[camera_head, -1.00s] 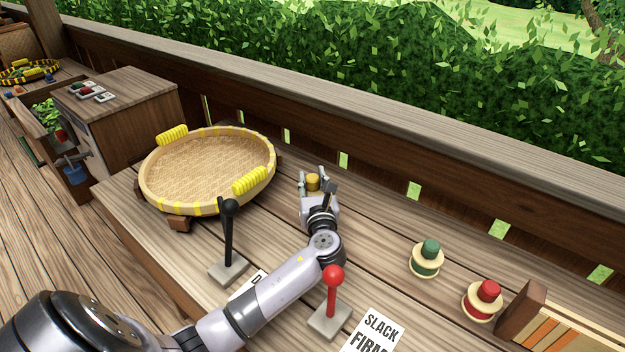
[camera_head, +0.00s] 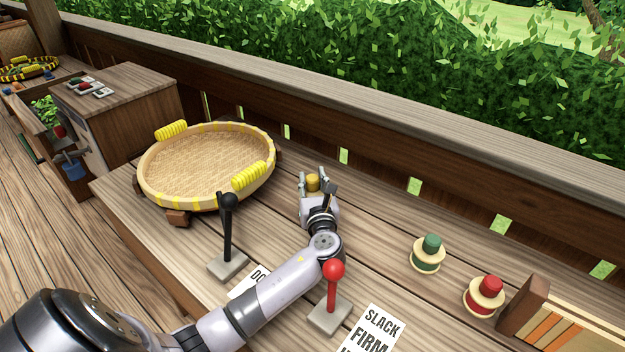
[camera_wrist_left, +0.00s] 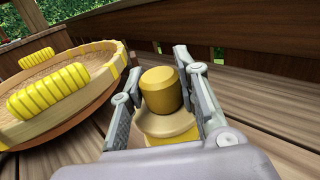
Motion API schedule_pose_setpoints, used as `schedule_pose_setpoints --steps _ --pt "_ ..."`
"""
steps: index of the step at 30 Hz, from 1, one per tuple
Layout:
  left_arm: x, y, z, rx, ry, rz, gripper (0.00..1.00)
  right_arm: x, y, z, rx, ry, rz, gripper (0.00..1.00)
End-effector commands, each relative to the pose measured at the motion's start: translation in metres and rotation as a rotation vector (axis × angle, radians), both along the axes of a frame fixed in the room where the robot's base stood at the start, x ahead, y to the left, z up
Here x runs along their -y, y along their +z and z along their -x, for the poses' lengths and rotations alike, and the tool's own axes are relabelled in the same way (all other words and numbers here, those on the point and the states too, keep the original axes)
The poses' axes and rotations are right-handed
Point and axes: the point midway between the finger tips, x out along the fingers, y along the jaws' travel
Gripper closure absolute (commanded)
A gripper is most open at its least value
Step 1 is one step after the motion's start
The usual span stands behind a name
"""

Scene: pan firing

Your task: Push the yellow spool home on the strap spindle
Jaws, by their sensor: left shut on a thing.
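The yellow spool (camera_head: 312,183) is between the fingers of my left gripper (camera_head: 315,181), to the right of the round woven pan. In the left wrist view, the spool's yellow knob (camera_wrist_left: 160,90) rises above a pale flange (camera_wrist_left: 165,123), with more yellow below it. The fingers of my left gripper (camera_wrist_left: 163,95) stand on both sides of the spool, and the gripper is shut on it. The spool looks roughly upright. The strap spindle cannot be made out, and the spool's lower end is hidden by the gripper. My right gripper is not in view.
The woven pan (camera_head: 165,200) with yellow-wrapped handles stands left of my gripper. A black-knobbed lever (camera_head: 228,230) and a red-knobbed lever (camera_head: 332,290) flank my forearm. A green spool (camera_head: 428,252), a red spool (camera_head: 484,296) and a wooden rack (camera_head: 524,308) stand right.

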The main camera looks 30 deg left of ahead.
Motion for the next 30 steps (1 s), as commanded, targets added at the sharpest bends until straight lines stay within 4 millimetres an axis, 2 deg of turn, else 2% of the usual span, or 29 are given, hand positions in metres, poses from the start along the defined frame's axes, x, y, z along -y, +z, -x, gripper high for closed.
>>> schedule_pose_setpoints --steps 30 --pt "0.000 -0.026 0.000 0.000 0.000 0.000 1.00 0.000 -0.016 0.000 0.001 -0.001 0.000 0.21"
